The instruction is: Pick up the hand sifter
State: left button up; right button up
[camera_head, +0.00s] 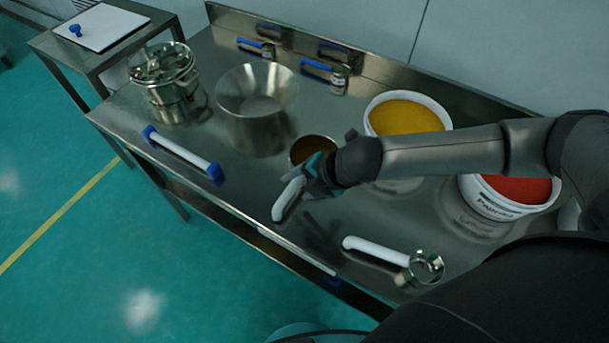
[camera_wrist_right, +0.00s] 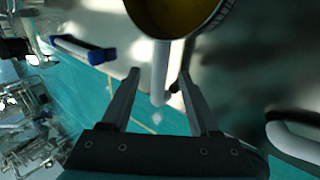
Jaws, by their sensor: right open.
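The hand sifter is a round metal bowl (camera_head: 314,149) with a white handle (camera_head: 289,199), lying near the table's front edge. In the right wrist view its bowl (camera_wrist_right: 178,14) is at the top, with something yellow-brown inside, and its handle (camera_wrist_right: 161,72) points down. My right gripper (camera_head: 316,182) is over the handle, partly hiding where it meets the bowl. In the wrist view the fingers (camera_wrist_right: 160,76) are open, one on each side of the handle, with gaps showing. Whether they are level with it or above it is unclear. My left gripper is out of view.
A white-handled scoop (camera_head: 376,250) lies at the front right. Tubs of yellow (camera_head: 405,118) and red powder (camera_head: 520,189) stand behind my right arm. A metal funnel bowl (camera_head: 257,90), a sieve pot (camera_head: 165,78) and a blue-ended white bar (camera_head: 183,153) are on the left.

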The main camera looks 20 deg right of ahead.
aim_at(293, 188)
jog(key=b+x, duration=0.1)
jog(key=x, duration=0.3)
jog(key=shift+f, duration=0.1)
grip_shut()
dwell(0.4)
